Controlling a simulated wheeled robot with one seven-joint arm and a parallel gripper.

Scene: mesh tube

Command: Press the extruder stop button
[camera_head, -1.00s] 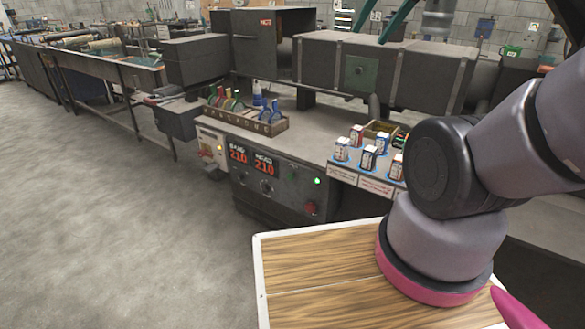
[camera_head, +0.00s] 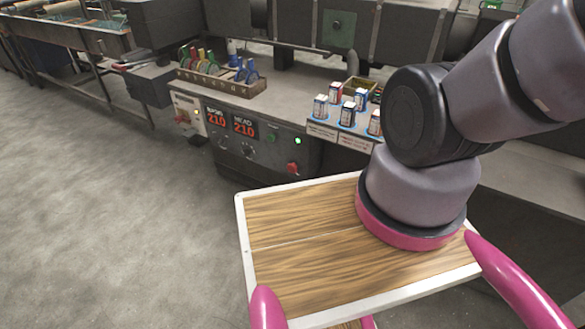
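The extruder's dark control panel (camera_head: 240,150) faces me at the middle left. A red button (camera_head: 293,168) sits low near the panel's right end and looks like the stop button; its label cannot be read. A lit green light (camera_head: 298,141) is just above it, with a darker green button (camera_head: 272,137) to the left. Two red displays (camera_head: 230,121) read 210, with knobs below. My gripper is not in view; only links of my arm show at right, and nothing visible touches the red button.
A wooden rack (camera_head: 222,86) of coloured-handled tools and several small boxes (camera_head: 345,107) stand on the machine's ledge. A pale box (camera_head: 187,115) with a red knob adjoins the panel's left end. The concrete floor (camera_head: 110,220) at left is clear. My wood-topped base fills the lower middle.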

